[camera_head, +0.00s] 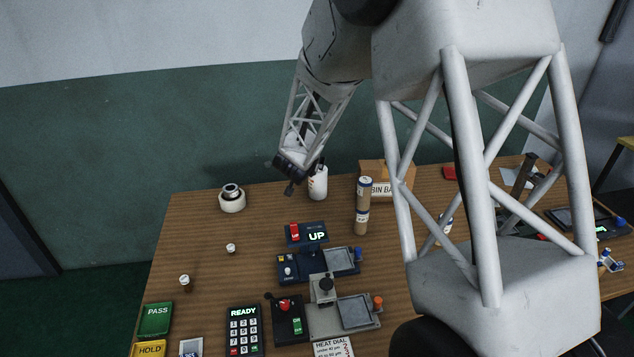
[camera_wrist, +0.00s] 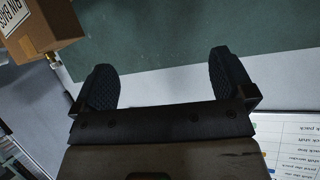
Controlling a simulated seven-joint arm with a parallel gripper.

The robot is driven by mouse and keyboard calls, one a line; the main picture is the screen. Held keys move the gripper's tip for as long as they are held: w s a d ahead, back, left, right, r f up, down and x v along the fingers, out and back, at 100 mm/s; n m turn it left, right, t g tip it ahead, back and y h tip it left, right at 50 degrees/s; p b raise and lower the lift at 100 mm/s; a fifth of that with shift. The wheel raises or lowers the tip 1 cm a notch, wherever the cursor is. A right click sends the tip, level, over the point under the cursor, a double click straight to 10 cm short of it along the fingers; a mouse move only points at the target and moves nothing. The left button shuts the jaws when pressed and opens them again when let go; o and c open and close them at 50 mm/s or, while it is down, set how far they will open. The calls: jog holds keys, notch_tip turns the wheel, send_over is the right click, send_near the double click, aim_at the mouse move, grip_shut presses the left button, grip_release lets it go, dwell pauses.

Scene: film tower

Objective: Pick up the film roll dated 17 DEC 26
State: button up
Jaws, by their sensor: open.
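Tan rolls with white and blue bands (camera_head: 362,205) stand stacked upright as a tower near the back middle of the table in the head view. Their dates are too small to read, so I cannot tell which roll reads 17 DEC 26. My gripper (camera_wrist: 165,82) is open in the wrist view, with two dark ribbed fingers apart and nothing between them. In the head view my gripper (camera_head: 290,187) is above the back of the table, left of the tower and apart from it. No film roll shows in the wrist view.
A white canister (camera_head: 318,184) stands close to my gripper. A cardboard box (camera_head: 388,168) is behind the tower and shows in the wrist view (camera_wrist: 38,25). A white ring-shaped item (camera_head: 232,200) stands left. Control panels (camera_head: 307,235), a keypad (camera_head: 243,330) and PASS tray (camera_head: 155,319) are nearer.

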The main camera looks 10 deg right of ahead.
aim_at(318, 181)
jog(key=w+d+f+m+h, duration=0.1)
jog(key=w+f+h, duration=0.3)
jog(key=f, duration=0.5)
jog(key=shift+w+d+f+m+g, duration=0.25)
jog(key=shift+w+d+m+g, duration=0.05)
jog(key=shift+d+m+g, duration=0.1)
jog(key=shift+w, duration=0.1)
jog(key=shift+x, duration=1.2)
jog(key=shift+w+d, duration=0.1)
jog(key=shift+x, duration=2.5)
jog(key=shift+r, duration=0.1)
jog(key=shift+c, duration=0.2)
